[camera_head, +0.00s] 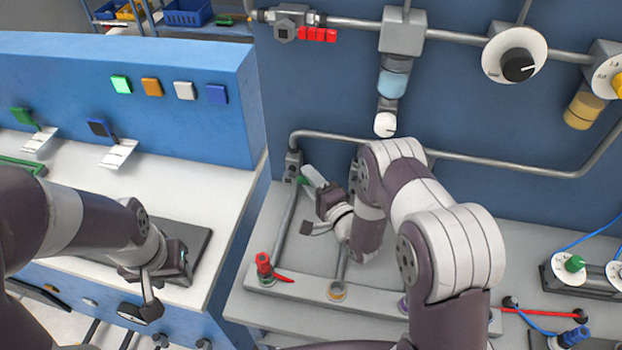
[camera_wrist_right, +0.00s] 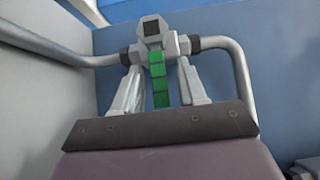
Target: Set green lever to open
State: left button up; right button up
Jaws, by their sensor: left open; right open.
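The green lever (camera_wrist_right: 158,80) sits on a grey valve (camera_wrist_right: 152,38) in a bent grey pipe. In the right wrist view it extends from the valve down toward my gripper. In the head view only a small green part (camera_head: 302,181) shows beside the valve (camera_head: 292,163). My right gripper (camera_wrist_right: 160,88) is open, with one finger on each side of the lever; I cannot tell if either touches it. The right gripper is at the lever in the head view (camera_head: 308,178). My left gripper (camera_head: 145,308) is open and empty over the left bench's front edge.
A red lever (camera_head: 265,266) stands below on the grey bench ledge, near my right gripper. A red-handled valve (camera_head: 305,33) is on the upper pipe. A white dial (camera_head: 385,124) hangs above my right arm.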

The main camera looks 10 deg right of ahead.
grip_shut()
